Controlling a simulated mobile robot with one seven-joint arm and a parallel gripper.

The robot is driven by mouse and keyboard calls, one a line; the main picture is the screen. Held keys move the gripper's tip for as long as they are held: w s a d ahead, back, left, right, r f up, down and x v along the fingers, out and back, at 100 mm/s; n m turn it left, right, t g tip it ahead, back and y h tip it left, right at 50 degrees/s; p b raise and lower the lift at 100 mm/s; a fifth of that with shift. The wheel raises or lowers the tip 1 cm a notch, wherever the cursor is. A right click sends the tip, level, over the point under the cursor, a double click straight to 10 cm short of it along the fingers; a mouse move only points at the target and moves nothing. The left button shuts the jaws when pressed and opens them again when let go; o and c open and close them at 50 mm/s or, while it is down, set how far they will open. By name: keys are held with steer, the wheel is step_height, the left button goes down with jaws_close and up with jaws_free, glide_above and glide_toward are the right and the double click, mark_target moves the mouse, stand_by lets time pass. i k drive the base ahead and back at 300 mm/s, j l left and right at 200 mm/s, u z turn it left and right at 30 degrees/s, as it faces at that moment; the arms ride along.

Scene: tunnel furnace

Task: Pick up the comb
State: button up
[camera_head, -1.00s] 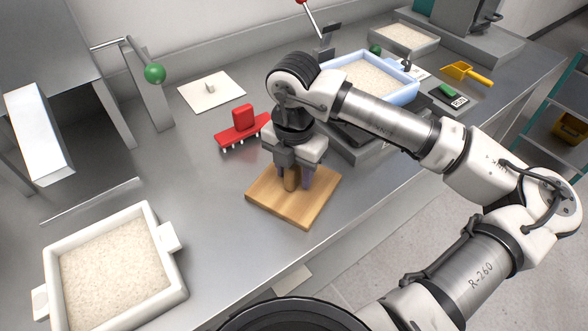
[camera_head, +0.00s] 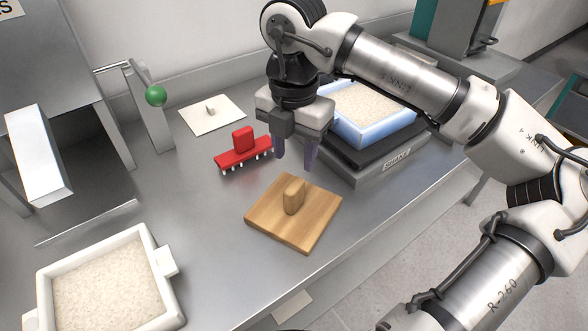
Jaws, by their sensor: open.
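The comb (camera_head: 242,147) is red, with an upright block handle and several pale teeth along its lower edge. It stands on the steel worktop (camera_head: 200,222), left of my gripper. My gripper (camera_head: 295,158) is open and empty, pointing down. It hangs above the worktop, just right of the comb's right end and apart from its handle. I cannot tell exactly how high the fingertips are.
A wooden board with a knob (camera_head: 270,228) lies in front of my gripper. A white tray of grains (camera_head: 165,262) stands front left. A blue tray (camera_head: 372,137) sits on a scale (camera_head: 385,165) at right.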

mark_target(245, 147)
steer(key=u, duration=1.25)
steer(key=k, duration=1)
steer(key=i+j, duration=0.1)
steer(key=i, duration=0.55)
steer(key=z, duration=0.05)
